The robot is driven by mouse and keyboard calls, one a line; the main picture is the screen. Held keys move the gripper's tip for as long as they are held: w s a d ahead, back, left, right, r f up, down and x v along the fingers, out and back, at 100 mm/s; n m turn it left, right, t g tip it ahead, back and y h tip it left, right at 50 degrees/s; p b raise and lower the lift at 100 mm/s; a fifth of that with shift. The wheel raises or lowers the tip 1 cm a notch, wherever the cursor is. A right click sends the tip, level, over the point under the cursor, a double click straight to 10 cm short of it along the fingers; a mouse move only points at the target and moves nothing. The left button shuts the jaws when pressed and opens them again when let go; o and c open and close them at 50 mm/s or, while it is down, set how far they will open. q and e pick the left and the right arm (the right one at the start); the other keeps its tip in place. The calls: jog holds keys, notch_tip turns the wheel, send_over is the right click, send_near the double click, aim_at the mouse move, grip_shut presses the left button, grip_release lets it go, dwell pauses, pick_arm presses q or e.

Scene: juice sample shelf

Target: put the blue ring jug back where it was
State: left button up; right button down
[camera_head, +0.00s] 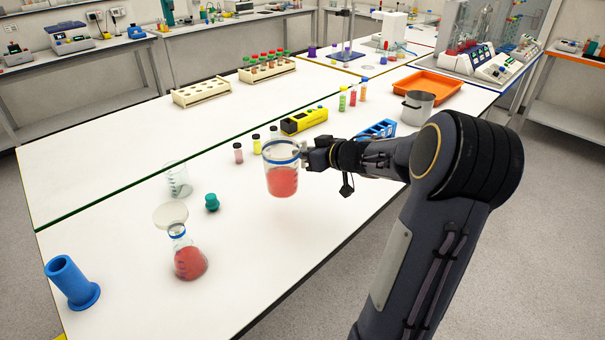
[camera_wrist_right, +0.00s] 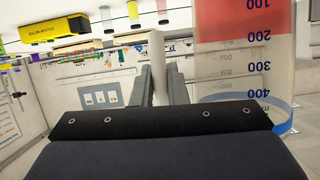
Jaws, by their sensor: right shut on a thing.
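The blue ring jug (camera_head: 282,181) is a clear graduated vessel with red liquid and a blue ring near its rim. It is upright over the front part of the white bench. My right gripper (camera_head: 305,156) is shut on the jug's right side, near the rim. In the right wrist view, which is upside down, the jug (camera_wrist_right: 238,60) fills the right side, with its base cut off. There my right gripper's fingers (camera_wrist_right: 160,85) close on a pale upright piece, seemingly the handle. Whether the jug's base touches the bench is unclear. My left gripper is not in view.
Left of the jug are a red-filled flask (camera_head: 190,262) under a pale disc, an empty beaker (camera_head: 178,184), a green stopper (camera_head: 211,202) and a blue cylinder (camera_head: 72,280). Small vials (camera_head: 238,155) and a yellow device (camera_head: 303,121) stand behind. Bare bench lies in front.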

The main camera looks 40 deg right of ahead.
jog(key=shift+w+d+f+b, duration=0.25)
jog(key=shift+w+d+f, duration=0.5)
jog(key=shift+f, duration=0.8)
jog(key=shift+w+d+f+b, duration=0.25)
jog(key=shift+w+d+f, duration=0.45)
jog(key=shift+f, duration=0.9)
jog(key=shift+w+d+f+b, duration=0.25)
jog(key=shift+w+d+f, duration=0.5)
jog(key=shift+f, duration=0.8)
jog(key=shift+f, duration=0.2)
jog(key=c, duration=1.4)
grip_release()
jog(key=shift+c, duration=0.2)
